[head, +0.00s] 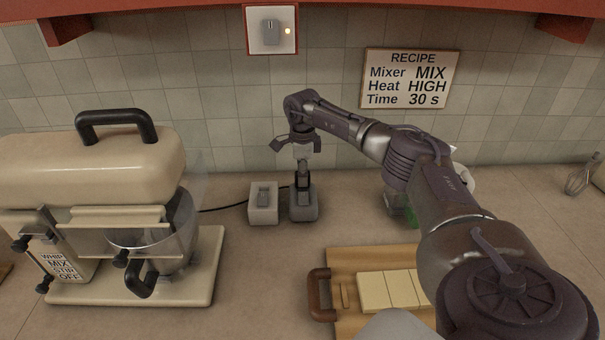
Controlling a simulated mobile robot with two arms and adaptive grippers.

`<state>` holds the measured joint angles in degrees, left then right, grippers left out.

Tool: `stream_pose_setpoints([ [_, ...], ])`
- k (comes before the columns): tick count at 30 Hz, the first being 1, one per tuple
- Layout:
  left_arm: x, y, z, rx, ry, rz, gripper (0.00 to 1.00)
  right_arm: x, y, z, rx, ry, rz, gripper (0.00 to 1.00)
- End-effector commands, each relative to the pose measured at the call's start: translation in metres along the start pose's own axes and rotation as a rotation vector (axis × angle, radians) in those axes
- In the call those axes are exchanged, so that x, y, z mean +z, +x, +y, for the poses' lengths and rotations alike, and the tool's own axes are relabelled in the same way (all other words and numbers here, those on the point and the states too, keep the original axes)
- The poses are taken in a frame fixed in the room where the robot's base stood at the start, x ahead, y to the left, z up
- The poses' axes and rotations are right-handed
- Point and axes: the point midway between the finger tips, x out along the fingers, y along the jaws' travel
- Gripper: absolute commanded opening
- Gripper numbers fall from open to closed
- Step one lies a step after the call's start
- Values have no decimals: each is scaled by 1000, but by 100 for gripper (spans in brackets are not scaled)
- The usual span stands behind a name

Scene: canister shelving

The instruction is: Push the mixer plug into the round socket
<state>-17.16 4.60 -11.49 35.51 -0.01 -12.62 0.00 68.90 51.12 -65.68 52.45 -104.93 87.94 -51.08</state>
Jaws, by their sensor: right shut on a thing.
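The cream mixer (95,170) stands at the left, and its black cable (225,208) runs right, behind a pale block, toward my right gripper. My right gripper (303,182) points down, shut on the dark mixer plug, right above a darker grey block (304,208). The fingers hide most of the plug. The darker block seems to be a socket, but its opening is hidden, so I cannot tell its shape or how deep the plug sits. The pale block (263,210) beside it has a narrow slot-like recess on top. My left gripper is not in view.
A wall plate (284,43) with a grey switch and a lit lamp is on the tiles. A recipe sign (411,78) hangs to its right. A wooden board (340,262) with pale slabs lies at front right. A whisk (582,180) is at far right. Counter between mixer and board is clear.

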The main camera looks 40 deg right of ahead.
Motion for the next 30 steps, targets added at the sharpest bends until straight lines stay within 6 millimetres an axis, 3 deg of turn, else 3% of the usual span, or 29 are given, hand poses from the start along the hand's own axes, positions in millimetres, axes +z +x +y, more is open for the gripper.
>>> stream_pose_setpoints([
  [8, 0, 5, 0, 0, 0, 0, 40, 0, 8, 0, 1, 0, 0, 0],
  [9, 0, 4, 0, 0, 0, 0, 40, 0, 7, 0, 0, 0, 0, 35],
  [14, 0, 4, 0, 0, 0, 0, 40, 0, 7, 0, 0, 0, 0, 60],
  [23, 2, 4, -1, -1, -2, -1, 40, 0, 5, 0, 0, 0, 0, 60],
  [30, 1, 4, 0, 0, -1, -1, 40, 0, -27, -1, -2, 1, -2, 60],
])
